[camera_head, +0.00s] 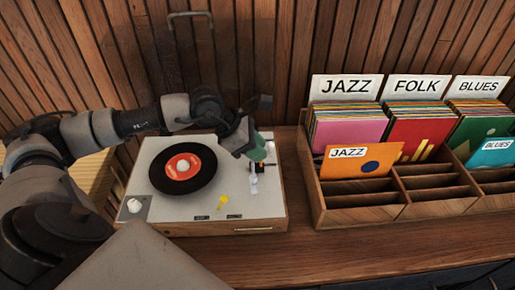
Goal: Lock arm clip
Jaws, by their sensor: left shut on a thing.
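A turntable (165,212) with a pale top and wooden sides stands on the wooden counter. A black record with a red-orange label (183,166) lies on its platter. My left gripper (254,152) reaches over the record to the right side of the deck, at the tonearm area. It is shut on a small part there, apparently the arm clip, which the fingers mostly hide. Small white and dark tonearm parts (254,180) show just below the fingers. A small yellow piece (223,201) is at the front of the deck. My right gripper is not in view.
A slatted wooden wall rises behind. Bare counter (300,255) lies in front.

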